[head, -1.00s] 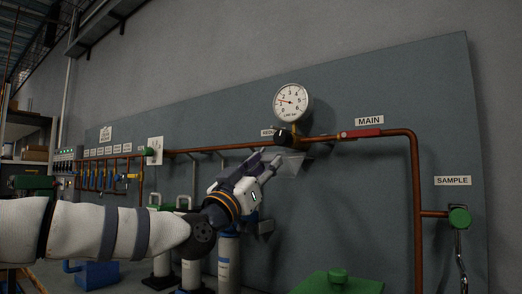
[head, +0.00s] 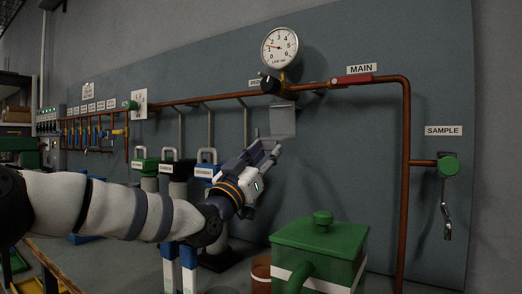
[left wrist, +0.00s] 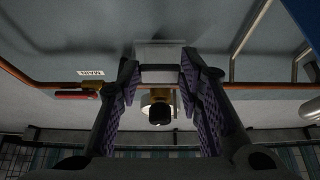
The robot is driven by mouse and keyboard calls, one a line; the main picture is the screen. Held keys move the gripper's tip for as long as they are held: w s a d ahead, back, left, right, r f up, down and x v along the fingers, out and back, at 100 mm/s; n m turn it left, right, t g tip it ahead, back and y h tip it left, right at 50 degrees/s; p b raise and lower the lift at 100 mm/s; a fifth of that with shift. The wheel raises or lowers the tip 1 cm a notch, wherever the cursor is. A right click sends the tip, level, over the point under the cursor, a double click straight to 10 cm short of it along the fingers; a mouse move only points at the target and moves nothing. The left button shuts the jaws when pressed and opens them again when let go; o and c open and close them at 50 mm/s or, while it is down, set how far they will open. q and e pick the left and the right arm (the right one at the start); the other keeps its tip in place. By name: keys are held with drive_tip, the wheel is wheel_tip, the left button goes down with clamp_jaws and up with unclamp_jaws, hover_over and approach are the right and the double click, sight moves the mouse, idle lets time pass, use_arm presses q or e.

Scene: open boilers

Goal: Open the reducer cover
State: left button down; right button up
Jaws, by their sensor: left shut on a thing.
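The reducer (head: 271,85), with a dark round knob, sits on the copper pipe below a pressure gauge (head: 280,47). Its grey plate-like cover (head: 283,123) hangs down below it. My left gripper (head: 269,149) reaches up from the lower left and is shut on the cover's lower part. The left wrist view shows the cover (left wrist: 160,53) between and beyond the two fingers (left wrist: 160,76), and the reducer's dark knob (left wrist: 159,114) uncovered. The exact finger contact is partly hidden. My right gripper is not in view.
The copper pipe (head: 406,190) bends down at the right. A green valve (head: 447,166) is under the SAMPLE label. A green lidded box (head: 320,252) stands at front centre-right.

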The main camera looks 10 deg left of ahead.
use_arm(q)
drive_tip(key=shift+s+a+r+t, duration=0.15)
drive_tip(key=shift+r+t, duration=0.15)
drive_tip(key=shift+r, duration=0.9)
drive_tip(key=c, duration=1.6)
unclamp_jaws()
drive_tip(key=o, duration=0.5)
drive_tip(key=shift+w+f, duration=0.1)
drive_tip(key=shift+w, duration=0.1)
drive_tip(key=shift+w+d+f, duration=0.3)
drive_tip(key=shift+w+d, duration=0.05)
drive_tip(key=shift+s, duration=0.1)
drive_tip(key=shift+f, duration=0.25)
drive_tip(key=v, duration=1.2)
drive_tip(key=shift+a+r, duration=0.2)
